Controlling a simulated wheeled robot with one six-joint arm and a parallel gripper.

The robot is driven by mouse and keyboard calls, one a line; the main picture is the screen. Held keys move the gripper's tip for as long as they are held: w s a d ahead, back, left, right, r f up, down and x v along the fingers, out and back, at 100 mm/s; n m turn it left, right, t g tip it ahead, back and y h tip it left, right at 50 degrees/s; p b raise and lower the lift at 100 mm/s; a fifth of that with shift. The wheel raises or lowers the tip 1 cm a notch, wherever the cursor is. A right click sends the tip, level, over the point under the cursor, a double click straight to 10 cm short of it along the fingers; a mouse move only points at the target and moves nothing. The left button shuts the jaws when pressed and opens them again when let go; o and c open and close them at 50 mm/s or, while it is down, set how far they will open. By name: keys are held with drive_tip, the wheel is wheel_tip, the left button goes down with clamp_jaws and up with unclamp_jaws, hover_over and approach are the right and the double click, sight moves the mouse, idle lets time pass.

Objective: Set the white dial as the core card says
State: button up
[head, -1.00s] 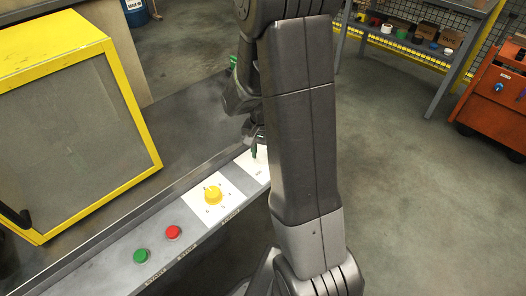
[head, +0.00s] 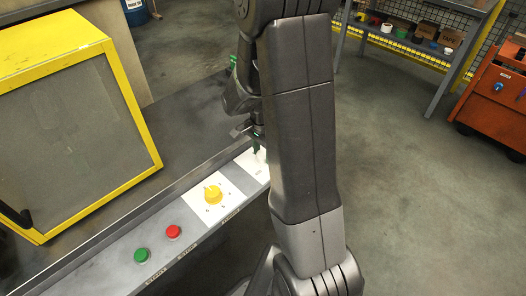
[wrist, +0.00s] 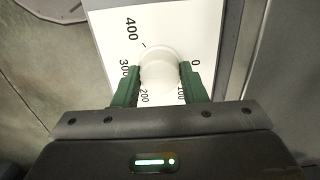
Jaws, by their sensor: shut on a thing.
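The white dial (wrist: 158,72) sits on a white plate (wrist: 190,28) printed with 0, 100, 200, 300 and 400. A short dark tick shows between the dial and the 400. Its pointer mark cannot be made out. My gripper (wrist: 159,78) has its green fingers closed on both sides of the dial. In the head view, a green fingertip (head: 257,149) shows over the white plate (head: 251,163), and my arm hides the dial. I see no readable core card.
On the same grey strip are a yellow dial (head: 213,195), a red button (head: 173,232) and a green button (head: 141,256). A yellow-framed cabinet (head: 107,47) stands left. An orange cart (head: 497,90) and a shelf (head: 455,57) stand right, with open floor between.

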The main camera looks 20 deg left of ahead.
drive_tip(key=o, duration=1)
drive_tip(key=shift+c, duration=0.2)
wheel_tip(320, 180, up, 14)
drive_tip(key=p, duration=0.2)
drive_tip(key=shift+f, duration=0.1)
wheel_tip(320, 180, down, 14)
drive_tip(key=shift+b, duration=1.05)
